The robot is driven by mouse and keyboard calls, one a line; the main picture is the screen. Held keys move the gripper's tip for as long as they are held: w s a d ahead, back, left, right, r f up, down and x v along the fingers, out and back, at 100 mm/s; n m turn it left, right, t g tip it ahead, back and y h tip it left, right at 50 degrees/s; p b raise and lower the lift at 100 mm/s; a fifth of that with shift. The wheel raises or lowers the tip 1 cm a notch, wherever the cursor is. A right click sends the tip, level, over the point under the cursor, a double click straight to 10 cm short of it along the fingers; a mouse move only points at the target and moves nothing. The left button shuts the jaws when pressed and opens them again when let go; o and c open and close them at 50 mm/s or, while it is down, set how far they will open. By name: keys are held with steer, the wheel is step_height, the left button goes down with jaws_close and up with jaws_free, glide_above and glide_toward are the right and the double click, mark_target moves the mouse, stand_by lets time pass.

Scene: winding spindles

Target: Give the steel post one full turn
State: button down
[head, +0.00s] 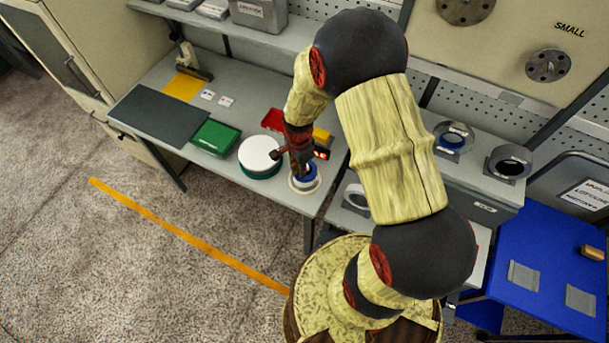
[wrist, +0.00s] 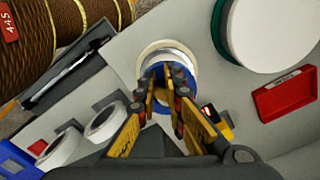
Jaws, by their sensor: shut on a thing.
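The steel post (wrist: 168,55) stands at the table's edge in the wrist view, with a blue ring around it and a pale ring at its base. In the head view the blue ring (head: 306,176) shows just below my gripper (head: 299,164), which hides most of the post. In the wrist view my gripper (wrist: 169,78) comes down over the post, its two fingers closed in on it from either side. The exact contact between fingertips and steel is partly hidden by the fingers.
A white-topped green drum (head: 261,155) stands close left of the post. A red tray (wrist: 285,97) and a green box (head: 215,137) lie nearby. More round spindles (head: 453,137) stand on the grey unit at right. A dark mat (head: 158,115) covers the table's left part.

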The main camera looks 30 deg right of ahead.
steer(key=shift+w+d, duration=0.2)
steer(key=shift+d, duration=0.1)
stand_by(0.7)
steer(key=shift+w+a, duration=0.1)
steer(key=shift+w, duration=0.15)
steer(key=shift+w+a+r+b, duration=0.15)
steer(key=shift+w+b, duration=0.3)
steer(key=shift+w, duration=0.55)
steer(key=shift+a, duration=0.1)
